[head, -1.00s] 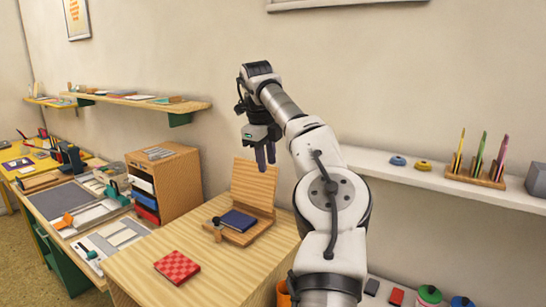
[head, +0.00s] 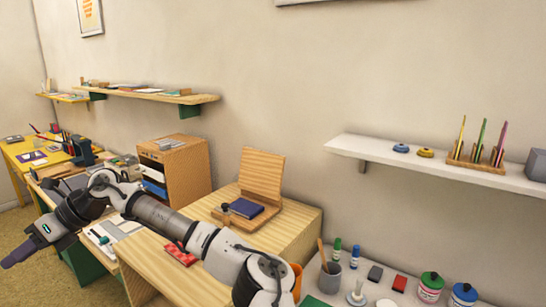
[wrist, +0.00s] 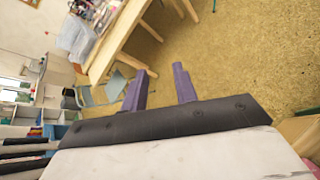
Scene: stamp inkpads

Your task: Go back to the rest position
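My gripper (head: 22,252) is at the far left of the head view, out over the floor and pointing left, away from the tables. In the wrist view its two purple fingers (wrist: 161,88) stand apart with nothing between them, only tan floor behind. My arm stretches low across the front of the wooden table (head: 285,237) and hides part of it. A wooden stand (head: 261,178) with a dark blue inkpad (head: 243,208) and a small stamp beside it sits on that table. A red checkered pad (head: 181,256) is partly covered by my arm.
A wooden drawer cabinet (head: 187,165) stands behind my arm. A white wall shelf (head: 360,148) holds blue and yellow discs and a pen rack. Bottles, markers and an orange cup stand at lower right. The wrist view shows open floor (wrist: 225,60), a table and chairs.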

